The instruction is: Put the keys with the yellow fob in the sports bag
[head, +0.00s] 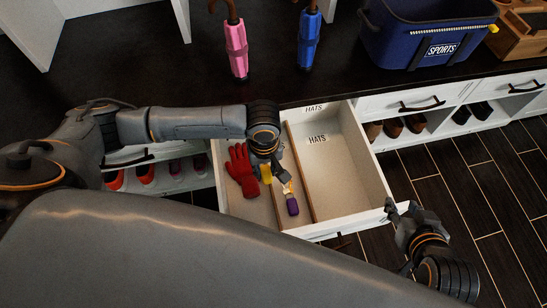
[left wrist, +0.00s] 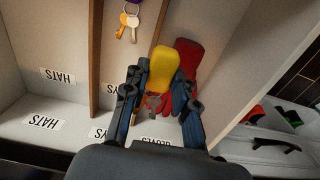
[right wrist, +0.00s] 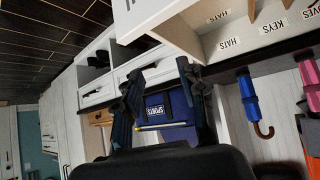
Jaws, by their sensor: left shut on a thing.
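The keys with the yellow fob (head: 266,173) are at my left gripper (head: 274,176), over the left part of the open drawer, beside a red glove (head: 242,168). In the left wrist view the yellow fob (left wrist: 162,68) sits between the fingertips, with the keys (left wrist: 153,101) hanging toward the palm. The left gripper is shut on the fob. The blue sports bag (head: 428,49) stands on the dark countertop at the back right; it also shows in the right wrist view (right wrist: 168,108). My right gripper (head: 404,208) is open and empty by the drawer's front right corner.
The drawer (head: 345,185) has wooden dividers. Keys with a purple fob (head: 292,205) lie in the middle compartment; the hats compartment is empty. A pink umbrella (head: 236,48) and a blue umbrella (head: 308,38) stand behind. A wooden box (head: 522,42) is right of the bag.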

